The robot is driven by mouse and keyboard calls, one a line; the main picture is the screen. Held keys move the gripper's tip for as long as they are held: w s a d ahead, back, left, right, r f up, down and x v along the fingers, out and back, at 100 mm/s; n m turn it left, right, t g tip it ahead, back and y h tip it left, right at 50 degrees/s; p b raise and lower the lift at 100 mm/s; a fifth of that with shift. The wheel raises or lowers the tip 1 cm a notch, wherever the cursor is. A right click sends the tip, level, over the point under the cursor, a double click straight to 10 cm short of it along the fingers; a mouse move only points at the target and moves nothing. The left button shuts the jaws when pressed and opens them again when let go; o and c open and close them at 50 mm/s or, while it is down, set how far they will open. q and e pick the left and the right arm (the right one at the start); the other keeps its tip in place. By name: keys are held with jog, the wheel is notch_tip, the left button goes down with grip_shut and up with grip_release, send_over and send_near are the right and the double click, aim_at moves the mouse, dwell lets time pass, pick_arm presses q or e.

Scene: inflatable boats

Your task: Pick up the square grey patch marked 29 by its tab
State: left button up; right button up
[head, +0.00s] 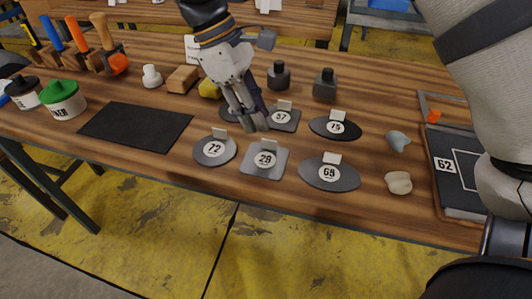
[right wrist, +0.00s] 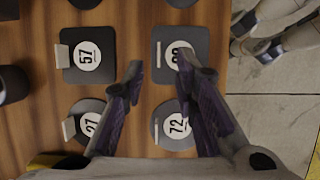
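The square grey patch marked 29 (head: 279,161) lies flat on the wooden bench near its front edge, its pale tab standing at the back side. In the right wrist view the patch (right wrist: 201,42) shows at upper centre, its label partly covered by a finger. Its tab (right wrist: 158,54) appears as a thin white strip between the finger lines. My right gripper (head: 250,122) points down, above and just behind the patch. In the wrist view the gripper (right wrist: 158,70) is open with nothing between its fingers. My left gripper is not in view.
Patch 57 (head: 287,125) and oval patch 75 (head: 335,138) lie behind. A bare black mat (head: 136,127) is at left, a dark book-like item 62 (head: 460,200) at right.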

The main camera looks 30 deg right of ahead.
aim_at(266, 140)
jog(key=x, duration=0.6)
jog(key=shift+w, duration=0.15)
grip_shut()
